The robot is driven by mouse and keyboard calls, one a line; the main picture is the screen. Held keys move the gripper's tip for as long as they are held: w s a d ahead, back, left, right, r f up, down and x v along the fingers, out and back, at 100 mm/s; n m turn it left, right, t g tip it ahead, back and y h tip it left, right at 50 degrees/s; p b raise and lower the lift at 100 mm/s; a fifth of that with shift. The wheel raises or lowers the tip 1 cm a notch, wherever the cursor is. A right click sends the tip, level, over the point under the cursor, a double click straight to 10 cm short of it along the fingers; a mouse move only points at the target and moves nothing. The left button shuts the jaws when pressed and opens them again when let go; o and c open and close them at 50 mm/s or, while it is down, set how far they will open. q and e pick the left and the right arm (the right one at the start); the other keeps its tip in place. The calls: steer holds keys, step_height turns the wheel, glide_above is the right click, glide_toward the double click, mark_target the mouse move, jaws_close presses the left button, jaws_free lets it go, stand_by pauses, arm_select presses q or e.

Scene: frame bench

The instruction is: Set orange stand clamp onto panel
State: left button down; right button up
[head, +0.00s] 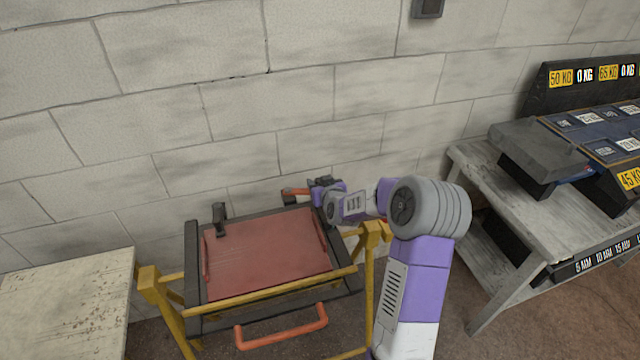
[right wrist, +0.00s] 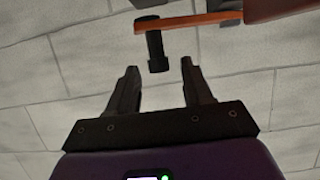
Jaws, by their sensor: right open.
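A red panel (head: 262,252) lies in a dark frame across a yellow stand in the head view. An orange clamp arm (head: 295,192) shows at the panel's far right corner, next to my right gripper (head: 318,183). In the right wrist view this orange clamp arm (right wrist: 190,22) runs across the top and carries a black cylindrical end (right wrist: 156,50). My right gripper (right wrist: 160,80) is open there, its two fingers apart below the arm. The black end is in line with the gap, and I see no grip on it. My left gripper is out of view.
A black clamp (head: 218,217) sits at the panel's far left edge. An orange handle-shaped bar (head: 282,328) projects at the front. A pale table (head: 65,300) stands left and a grey bench (head: 490,165) with weights right. The block wall (head: 230,120) is close behind.

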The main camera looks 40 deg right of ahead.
steer(key=v, duration=0.7)
steer(key=shift+s+p, duration=0.2)
steer(key=shift+p, duration=0.1)
steer(key=shift+a, duration=0.1)
